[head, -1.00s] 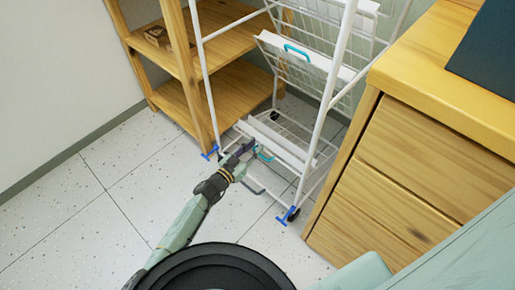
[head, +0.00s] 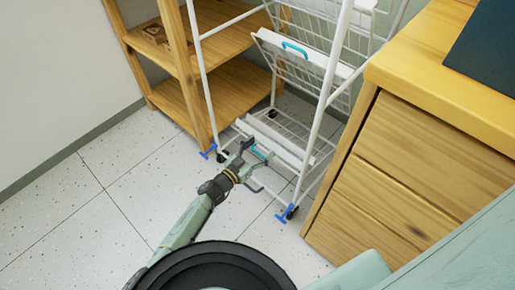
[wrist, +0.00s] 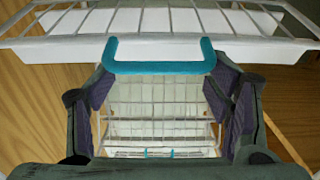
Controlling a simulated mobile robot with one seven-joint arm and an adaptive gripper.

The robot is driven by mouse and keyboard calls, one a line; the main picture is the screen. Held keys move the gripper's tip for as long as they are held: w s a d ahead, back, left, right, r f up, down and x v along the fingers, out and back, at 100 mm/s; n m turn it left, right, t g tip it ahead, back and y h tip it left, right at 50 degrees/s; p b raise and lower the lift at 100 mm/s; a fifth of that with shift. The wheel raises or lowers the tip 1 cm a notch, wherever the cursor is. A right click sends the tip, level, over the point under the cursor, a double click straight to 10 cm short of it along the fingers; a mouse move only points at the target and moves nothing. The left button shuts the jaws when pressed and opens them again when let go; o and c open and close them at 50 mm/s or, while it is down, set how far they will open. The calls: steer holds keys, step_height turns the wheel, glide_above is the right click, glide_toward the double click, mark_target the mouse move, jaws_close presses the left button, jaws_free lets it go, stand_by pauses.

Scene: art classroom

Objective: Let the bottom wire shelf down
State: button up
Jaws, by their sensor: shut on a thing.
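The bottom wire shelf (head: 268,141) is the lowest white shelf of the wire rack, with a solid white front strip and a teal handle. In the head view it slopes, and my gripper (head: 250,154) is at its front edge. In the wrist view, the teal handle (wrist: 160,67) lies across the space between my fingers (wrist: 160,92). The shelf's white underside and wires (wrist: 160,25) show above the handle. My fingers partly hide the handle in the head view.
The white rack frame (head: 325,100) stands on casters with blue brakes (head: 287,213). A higher tilted shelf (head: 292,55) has its own teal handle. A wooden shelf unit (head: 185,105) stands to the left and a wooden drawer cabinet (head: 395,165) to the right. Speckled floor (head: 100,215) is clear at left.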

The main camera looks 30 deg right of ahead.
steer(key=o, duration=0.5)
steer(key=shift+s+d, duration=0.35)
steer(key=shift+w+a, duration=0.1)
steer(key=shift+a, duration=0.05)
steer(key=shift+w+a, duration=0.1)
steer(key=shift+a, duration=0.35)
steer(key=v, duration=1.1)
steer(key=shift+a, duration=0.15)
